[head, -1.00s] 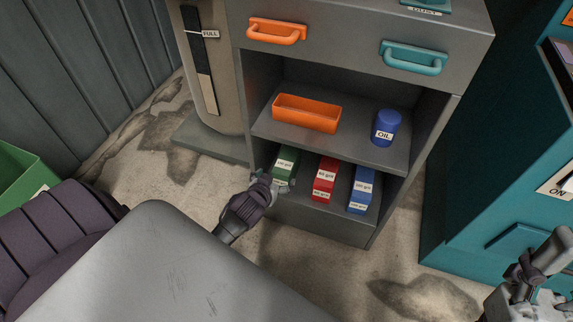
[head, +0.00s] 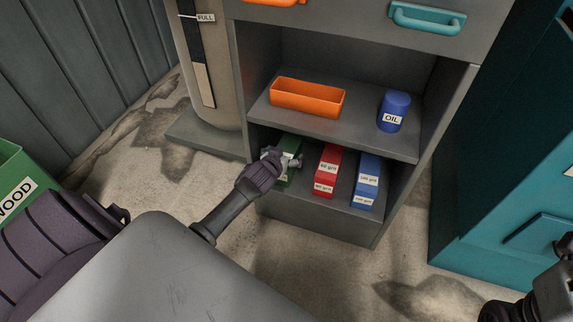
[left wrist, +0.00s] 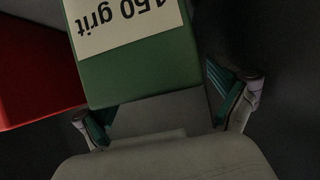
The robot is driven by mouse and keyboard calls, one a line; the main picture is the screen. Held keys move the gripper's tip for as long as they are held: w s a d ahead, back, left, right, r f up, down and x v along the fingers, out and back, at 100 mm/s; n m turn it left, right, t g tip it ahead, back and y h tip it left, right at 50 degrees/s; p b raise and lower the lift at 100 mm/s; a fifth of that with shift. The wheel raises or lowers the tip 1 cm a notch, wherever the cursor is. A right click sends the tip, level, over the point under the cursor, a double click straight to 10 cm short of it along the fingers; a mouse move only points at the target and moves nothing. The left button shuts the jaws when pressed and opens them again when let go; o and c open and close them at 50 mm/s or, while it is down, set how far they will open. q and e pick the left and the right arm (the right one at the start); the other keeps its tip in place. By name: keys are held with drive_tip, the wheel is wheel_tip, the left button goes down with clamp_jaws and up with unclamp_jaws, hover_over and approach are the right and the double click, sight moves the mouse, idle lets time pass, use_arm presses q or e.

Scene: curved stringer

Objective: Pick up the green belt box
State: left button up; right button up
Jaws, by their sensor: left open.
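The green belt box (head: 290,146) lies on the lower shelf of the grey cabinet, at the left of the row of boxes. My left gripper (head: 280,160) is at its near end and hides part of it. In the left wrist view the box (left wrist: 140,70) fills the upper middle, with a "150 grit" label upside down. The two fingers of my left gripper (left wrist: 165,115) are spread apart, with the box's near end ahead of and between them. I cannot tell whether they touch it. My right gripper is not clearly seen; only part of the right arm shows at the lower right.
A red box (head: 327,170) and a blue box (head: 367,181) stand to the right on the same shelf. The upper shelf (head: 268,116) above holds an orange tray (head: 307,85) and a blue oil can (head: 394,112). A teal cabinet (head: 490,190) is at the right.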

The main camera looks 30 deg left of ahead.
use_arm(q)
drive_tip(key=shift+b+x, duration=0.3)
drive_tip(key=shift+x, duration=0.75)
drive_tip(key=shift+s, duration=0.1)
drive_tip(key=c, duration=1.6)
